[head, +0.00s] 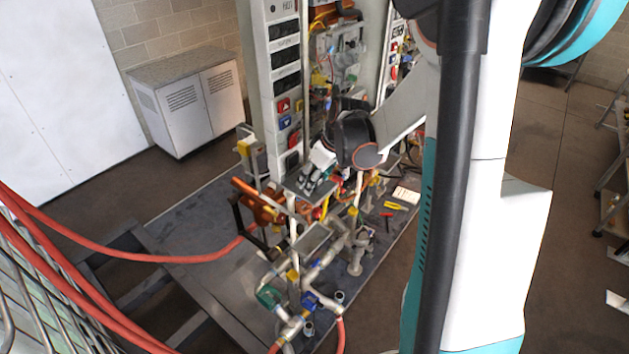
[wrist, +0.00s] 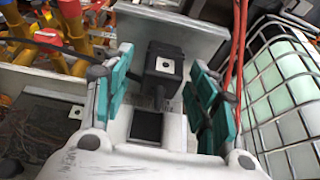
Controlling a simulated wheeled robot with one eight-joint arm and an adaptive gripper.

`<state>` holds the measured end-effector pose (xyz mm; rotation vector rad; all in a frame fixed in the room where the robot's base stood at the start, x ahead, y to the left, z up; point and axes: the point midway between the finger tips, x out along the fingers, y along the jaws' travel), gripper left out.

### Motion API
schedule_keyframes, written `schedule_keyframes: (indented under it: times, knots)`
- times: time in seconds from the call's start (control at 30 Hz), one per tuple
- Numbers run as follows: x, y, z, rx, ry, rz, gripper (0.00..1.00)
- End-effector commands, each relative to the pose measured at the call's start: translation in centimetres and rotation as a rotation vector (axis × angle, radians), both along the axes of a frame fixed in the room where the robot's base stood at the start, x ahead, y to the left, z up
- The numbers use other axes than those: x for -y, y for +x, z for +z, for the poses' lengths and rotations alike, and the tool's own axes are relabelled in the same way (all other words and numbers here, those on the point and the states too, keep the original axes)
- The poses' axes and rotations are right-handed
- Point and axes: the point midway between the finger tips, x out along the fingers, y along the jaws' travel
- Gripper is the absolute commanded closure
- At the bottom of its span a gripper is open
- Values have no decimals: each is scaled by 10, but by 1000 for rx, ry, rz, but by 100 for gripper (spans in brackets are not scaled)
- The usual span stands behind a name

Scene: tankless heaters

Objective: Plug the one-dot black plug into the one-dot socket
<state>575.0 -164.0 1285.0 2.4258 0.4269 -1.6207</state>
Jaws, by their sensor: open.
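The black plug (wrist: 163,66) shows in the wrist view, with a white square bearing a single dark dot on its face. It is in front of a grey metal plate (wrist: 190,38). My gripper (wrist: 162,59) is open, with teal finger pads left and right of the plug and a visible gap on each side. In the head view my gripper (head: 317,172) is low beside the tall grey panel column, and the plug cannot be made out there. The column carries several dark sockets (head: 286,55); their dot marks are too small to read, so I cannot tell the one-dot socket.
Pipes and valves (head: 310,275) crowd the platform below my gripper. Red hoses (head: 130,252) cross the left side; red cables (wrist: 238,45) hang right of the fingers, near a white caged tank (wrist: 285,90). A white cabinet (head: 190,105) stands at the back left.

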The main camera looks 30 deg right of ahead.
Motion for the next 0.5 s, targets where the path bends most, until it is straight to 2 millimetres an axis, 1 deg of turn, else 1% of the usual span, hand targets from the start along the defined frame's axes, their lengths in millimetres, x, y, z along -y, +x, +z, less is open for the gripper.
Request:
schedule_keyframes:
  times: [0.27,0.3,0.47,0.5]
  knots:
    - [0,0,0,0,0,0,47]
    - [0,0,0,0,0,0,51]
    - [0,0,0,0,0,0,87]
    - [0,0,0,0,0,0,92]
